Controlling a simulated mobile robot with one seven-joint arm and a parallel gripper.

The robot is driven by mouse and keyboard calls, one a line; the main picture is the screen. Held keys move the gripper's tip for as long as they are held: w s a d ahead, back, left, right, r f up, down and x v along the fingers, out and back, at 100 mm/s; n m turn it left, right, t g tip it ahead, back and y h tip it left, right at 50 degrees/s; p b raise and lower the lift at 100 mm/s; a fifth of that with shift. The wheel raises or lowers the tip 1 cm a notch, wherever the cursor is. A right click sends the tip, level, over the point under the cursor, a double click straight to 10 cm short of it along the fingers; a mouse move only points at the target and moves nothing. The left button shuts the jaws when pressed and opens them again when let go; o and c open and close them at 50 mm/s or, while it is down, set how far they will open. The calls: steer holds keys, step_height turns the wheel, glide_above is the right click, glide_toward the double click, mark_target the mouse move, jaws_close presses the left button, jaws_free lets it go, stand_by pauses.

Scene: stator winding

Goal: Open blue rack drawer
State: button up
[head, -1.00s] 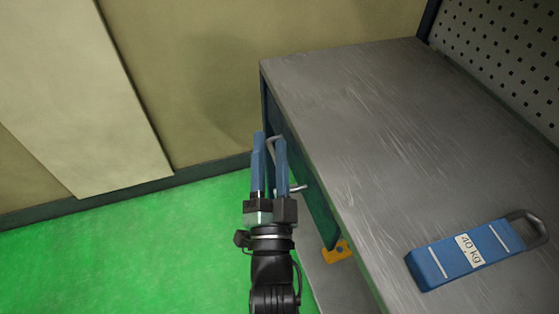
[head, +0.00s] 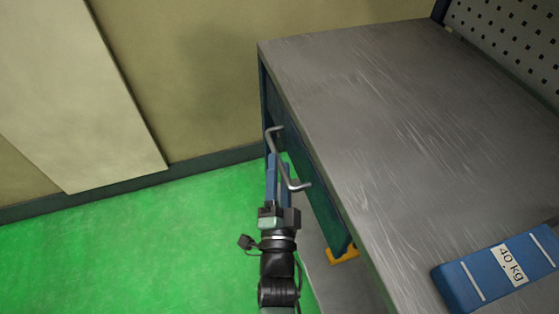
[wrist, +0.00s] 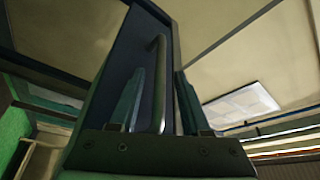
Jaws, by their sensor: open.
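The drawer's metal handle (head: 285,165) stands out from the dark blue-green drawer front (head: 318,205) below the bench top. The drawer looks closed. My gripper (head: 278,158) is at the handle, its blue fingers pointing away from me and passing partly under the bar. In the wrist view the handle (wrist: 158,85) runs upright between the two spread fingers of my gripper (wrist: 158,100), with the drawer front (wrist: 125,50) behind it. My gripper is open; the frames do not show clear contact with the bar.
The grey bench top (head: 370,100) lies to the right, with a blue block marked 40 kg (head: 490,270) on it. A yellow-orange part (head: 343,255) shows below the drawer. Green floor (head: 140,240) to the left is clear up to the wall.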

steer(key=shift+x, duration=1.1)
jaws_close()
stand_by(0.7)
